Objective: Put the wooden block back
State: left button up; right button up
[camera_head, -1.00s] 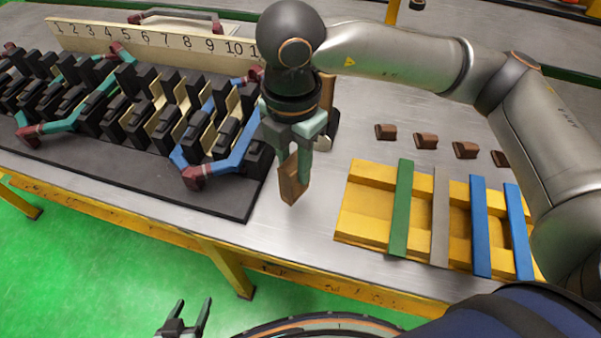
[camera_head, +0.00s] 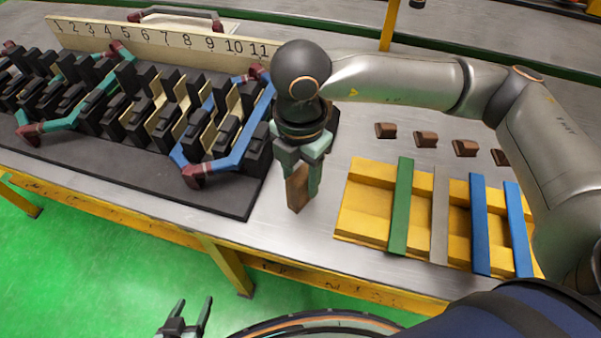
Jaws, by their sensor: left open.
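The wooden block (camera_head: 298,190) is a small brown piece held upright between the fingers of my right gripper (camera_head: 299,172), which is shut on it. It hangs over the bare metal table, between the black stator mat and the yellow tray; whether its lower end touches the table I cannot tell. Several similar brown blocks (camera_head: 425,139) lie in a row on the table behind the tray. My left gripper (camera_head: 186,318) is open and empty at the bottom edge of the view, in front of the table over the green floor.
A yellow tray (camera_head: 365,200) with green, grey and blue strips lies at the right. The stator mat (camera_head: 95,165) with black blocks and coloured coils fills the left. A numbered board (camera_head: 150,38) stands behind it. The table's front edge is yellow.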

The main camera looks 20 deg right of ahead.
jog(key=shift+o, duration=0.5)
jog(key=shift+r, duration=0.25)
notch_tip(320, 180, up, 12)
jog(key=shift+f, duration=0.1)
